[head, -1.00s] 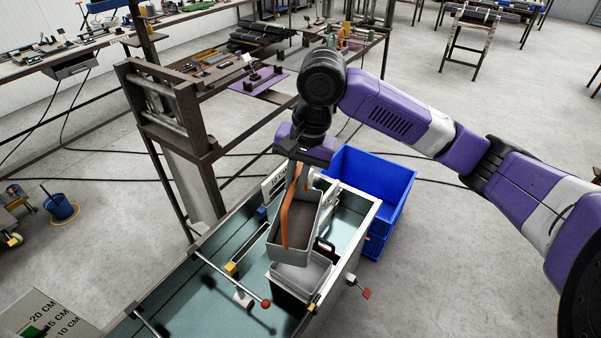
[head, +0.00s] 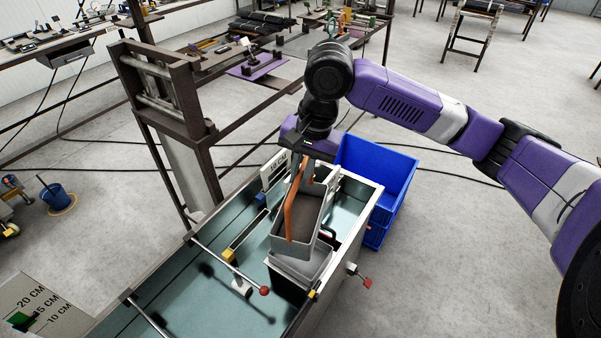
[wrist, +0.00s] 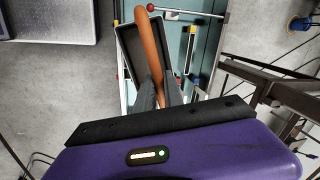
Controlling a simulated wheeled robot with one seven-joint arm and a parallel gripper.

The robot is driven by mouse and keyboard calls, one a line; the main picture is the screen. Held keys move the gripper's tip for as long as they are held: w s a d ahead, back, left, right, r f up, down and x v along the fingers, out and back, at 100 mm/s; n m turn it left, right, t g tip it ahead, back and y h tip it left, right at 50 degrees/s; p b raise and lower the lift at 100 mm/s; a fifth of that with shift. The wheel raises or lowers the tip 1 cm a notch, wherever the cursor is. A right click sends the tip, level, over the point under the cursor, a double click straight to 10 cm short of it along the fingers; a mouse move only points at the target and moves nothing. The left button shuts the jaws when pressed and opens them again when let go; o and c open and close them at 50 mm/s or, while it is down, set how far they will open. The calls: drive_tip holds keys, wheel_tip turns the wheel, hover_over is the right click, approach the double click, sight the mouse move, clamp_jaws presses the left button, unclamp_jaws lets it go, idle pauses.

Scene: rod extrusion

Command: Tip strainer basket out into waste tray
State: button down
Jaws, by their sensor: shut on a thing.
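The strainer basket (head: 311,213) is a grey rectangular box with a dark inside and a long orange-brown handle (head: 291,217). My gripper (wrist: 161,97) is shut on the handle's end, and the handle runs away from the fingers along the basket in the wrist view. The basket is in the middle of the head view, above a pale grey box-like tray (head: 290,272) at the trough's near right end. I cannot tell whether they touch, or whether this is the waste tray. The basket's floor is partly hidden by the handle.
The long trough (head: 212,283) has rods with red and yellow ends across it. Blue crates (head: 378,170) stand beyond its right side. A dark metal frame (head: 160,95) rises at its left.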

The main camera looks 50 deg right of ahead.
idle(0.4)
drive_tip(key=shift+w+a+r+p, duration=0.1)
drive_tip(key=shift+w+p, duration=0.1)
drive_tip(key=shift+p, duration=0.3)
drive_tip(key=p, duration=0.1)
drive_tip(key=w+g+p, duration=0.2)
drive_tip(key=shift+w+a+f+h, duration=0.2)
drive_tip(key=shift+a+f+h, duration=0.1)
drive_tip(key=shift+a+h, duration=0.1)
